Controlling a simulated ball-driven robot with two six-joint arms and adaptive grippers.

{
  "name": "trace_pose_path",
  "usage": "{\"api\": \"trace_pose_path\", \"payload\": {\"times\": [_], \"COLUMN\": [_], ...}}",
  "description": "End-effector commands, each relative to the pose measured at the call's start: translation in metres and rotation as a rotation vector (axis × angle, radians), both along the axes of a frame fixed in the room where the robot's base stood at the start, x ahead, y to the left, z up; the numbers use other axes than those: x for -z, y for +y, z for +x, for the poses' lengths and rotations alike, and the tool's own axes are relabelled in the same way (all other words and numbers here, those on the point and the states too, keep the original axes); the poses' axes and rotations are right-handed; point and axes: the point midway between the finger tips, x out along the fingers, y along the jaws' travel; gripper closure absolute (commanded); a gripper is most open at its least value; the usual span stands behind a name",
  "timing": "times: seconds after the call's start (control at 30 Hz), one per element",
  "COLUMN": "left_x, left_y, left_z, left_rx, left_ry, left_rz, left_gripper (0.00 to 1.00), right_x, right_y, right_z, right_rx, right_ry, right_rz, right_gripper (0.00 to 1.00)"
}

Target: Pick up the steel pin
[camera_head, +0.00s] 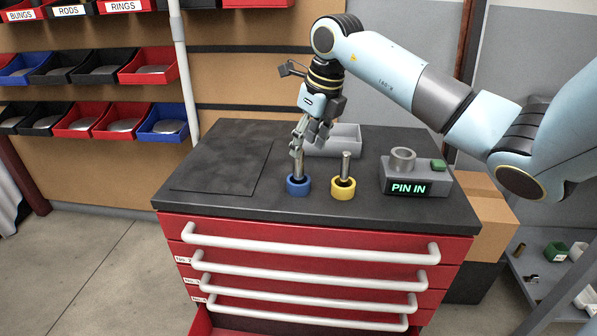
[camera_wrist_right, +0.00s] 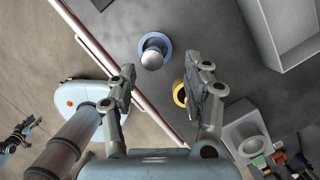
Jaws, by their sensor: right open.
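A grey steel pin (camera_head: 298,169) stands upright in a blue ring holder (camera_head: 298,187) on the dark cabinet top. The pin's round, shiny top (camera_wrist_right: 152,60) shows in the right wrist view, beyond the fingertips. My right gripper (camera_head: 308,143) is open above the blue holder, its fingers pointing down. One finger overlaps the pin in the head view; I cannot tell whether it touches. A second grey pin (camera_head: 346,165) stands in a yellow ring holder (camera_head: 343,189) to the right. In the wrist view a finger partly hides the yellow holder (camera_wrist_right: 179,92). A small dark part at that view's left edge may be my left gripper.
A grey device (camera_head: 409,175) reading "PIN IN", with a round socket and green button, stands right of the holders. A grey open tray (camera_head: 344,131) sits behind. A dark mat (camera_head: 222,164) leaves bare room at left. Red drawers with handles are below.

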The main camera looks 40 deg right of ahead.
Motion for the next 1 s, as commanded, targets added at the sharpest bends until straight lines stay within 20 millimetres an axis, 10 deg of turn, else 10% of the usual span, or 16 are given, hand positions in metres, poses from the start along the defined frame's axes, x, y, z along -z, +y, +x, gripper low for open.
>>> {"api": "trace_pose_path", "payload": {"times": [0.63, 1.0], "left_x": [0.005, 0.005], "left_y": [0.0, 0.0], "left_z": [-0.002, -0.002], "left_rx": [0.0, 0.0], "left_ry": [0.003, 0.003], "left_rz": [0.0, 0.0], "left_gripper": [0.6, 0.6], "right_x": [0.05, 0.05], "right_y": [0.009, 0.009], "right_z": [0.016, 0.016], "right_rx": [-0.002, -0.002], "right_ry": [-0.002, -0.001], "right_rz": [0.001, 0.001], "right_gripper": [0.49, 0.96]}}
